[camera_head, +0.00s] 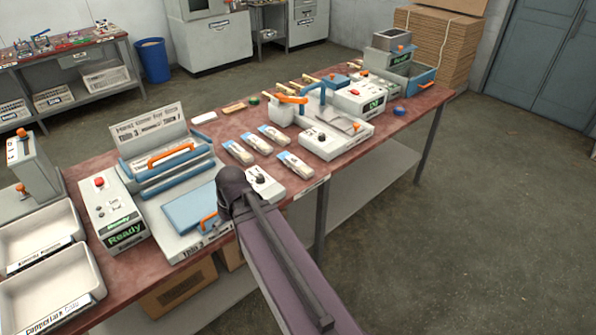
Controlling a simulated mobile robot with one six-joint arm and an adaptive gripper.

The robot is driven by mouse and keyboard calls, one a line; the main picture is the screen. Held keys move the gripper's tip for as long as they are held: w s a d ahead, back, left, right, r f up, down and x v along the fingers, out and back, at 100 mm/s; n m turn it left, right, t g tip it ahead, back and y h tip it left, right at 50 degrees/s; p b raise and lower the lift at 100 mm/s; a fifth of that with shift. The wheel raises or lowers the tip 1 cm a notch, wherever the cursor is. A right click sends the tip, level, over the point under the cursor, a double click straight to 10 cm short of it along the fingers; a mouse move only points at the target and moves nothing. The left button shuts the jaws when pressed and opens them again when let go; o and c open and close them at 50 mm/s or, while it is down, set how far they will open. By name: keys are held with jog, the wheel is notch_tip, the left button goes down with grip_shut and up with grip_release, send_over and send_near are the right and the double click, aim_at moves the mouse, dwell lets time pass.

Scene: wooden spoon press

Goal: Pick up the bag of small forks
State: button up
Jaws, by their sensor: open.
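Several small clear bags with blue-and-white labels lie on the red-brown worktable (232,116), near its middle. One bag (238,153) is at the left, a second (256,143) beside it, a third (275,134) farther back, and another bag (295,165) lies nearer the front. Pale contents show in them, but I cannot tell which bag holds small forks. My arm reaches up from the bottom of the view to a dark joint left of the front bag. My gripper is not visible.
A blue-and-white press (170,165) and a green-labelled box (112,215) stand left of the bags. A white machine (335,137) stands right of them. White trays (40,235) sit at the far left. The floor at right is clear.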

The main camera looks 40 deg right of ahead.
aim_at(304, 168)
jog(key=w+d+f+t+b, duration=0.1)
jog(key=w+d+t+b, duration=0.1)
jog(key=d, duration=0.4)
jog(key=w+d+f+t+y+b, duration=0.1)
jog(key=w+d+t+b, duration=0.1)
jog(key=d, duration=0.4)
jog(key=w+d+f+t+y+b, duration=0.1)
jog(key=w+d+t+b, duration=0.1)
jog(key=d, duration=0.4)
jog(key=shift+w+f+n+b, duration=0.1)
jog(key=shift+f+n+b, duration=0.25)
jog(key=shift+b, duration=0.35)
jog(key=s+d+t+h+b, duration=0.1)
jog(key=s+d+t+b, duration=0.1)
jog(key=d, duration=0.9)
jog(key=s+d+r+t+h+b, duration=0.1)
jog(key=d+t+b, duration=0.2)
jog(key=d, duration=0.8)
jog(key=shift+s+t+h+b, duration=0.35)
jog(key=shift+t+h+b, duration=0.05)
jog(key=shift+t, duration=0.3)
jog(key=shift+w+f, duration=0.1)
jog(key=shift+w, duration=0.05)
